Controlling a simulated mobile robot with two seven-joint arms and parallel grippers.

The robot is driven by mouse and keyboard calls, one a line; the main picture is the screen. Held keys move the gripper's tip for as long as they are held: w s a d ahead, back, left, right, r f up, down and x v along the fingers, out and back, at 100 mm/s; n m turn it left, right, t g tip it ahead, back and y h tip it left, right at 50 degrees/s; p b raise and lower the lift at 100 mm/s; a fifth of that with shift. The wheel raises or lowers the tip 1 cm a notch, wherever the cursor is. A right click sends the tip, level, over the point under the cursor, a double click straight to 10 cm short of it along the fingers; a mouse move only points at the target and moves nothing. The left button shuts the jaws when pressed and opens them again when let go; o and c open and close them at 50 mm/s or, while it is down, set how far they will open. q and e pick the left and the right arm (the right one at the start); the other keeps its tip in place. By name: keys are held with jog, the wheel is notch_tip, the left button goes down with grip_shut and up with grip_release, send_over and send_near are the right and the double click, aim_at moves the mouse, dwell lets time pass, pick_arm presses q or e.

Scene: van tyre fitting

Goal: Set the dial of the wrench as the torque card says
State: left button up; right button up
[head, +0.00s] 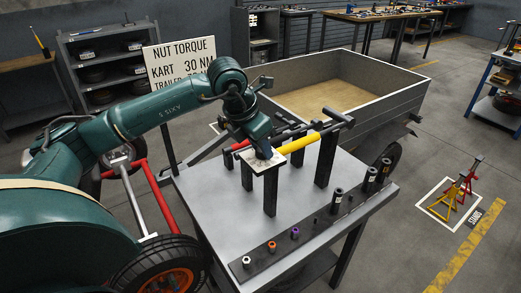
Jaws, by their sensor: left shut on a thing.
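The torque card (168,62) stands behind the table. It reads "NUT TORQUE", "KART 30 NM" and "TRAILER"; my left arm hides the trailer value. A wrench with a yellow handle section (298,144) lies across dark posts on the grey table. Its near left end meets a pale marked plate on a post (262,163). My left gripper (262,151) points down at this end, shut on what appears to be the wrench's dial. The fingers and the dial's setting are too small and covered to read. My right gripper is not in view.
A second tool with a red part (240,145) lies behind the yellow wrench. A dark rail (308,229) with several sockets runs along the table's front. A trailer (345,95) stands behind the table. Jack stands (462,190) stand on the floor at right. The table's left front is clear.

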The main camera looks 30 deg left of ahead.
pick_arm(q)
jog(key=shift+m+h, duration=0.3)
jog(key=shift+m, duration=0.3)
jog(key=shift+a+m+b, duration=0.1)
jog(key=shift+m+b, duration=0.25)
jog(key=shift+m, duration=0.05)
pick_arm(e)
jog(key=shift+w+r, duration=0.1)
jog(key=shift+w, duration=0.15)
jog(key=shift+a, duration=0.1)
pick_arm(q)
jog(key=o, duration=1)
jog(key=shift+r, duration=0.1)
jog(key=v, duration=1.3)
jog(key=shift+w+a+r+b, duration=0.1)
jog(key=shift+a+b, duration=0.05)
jog(key=shift+b, duration=0.2)
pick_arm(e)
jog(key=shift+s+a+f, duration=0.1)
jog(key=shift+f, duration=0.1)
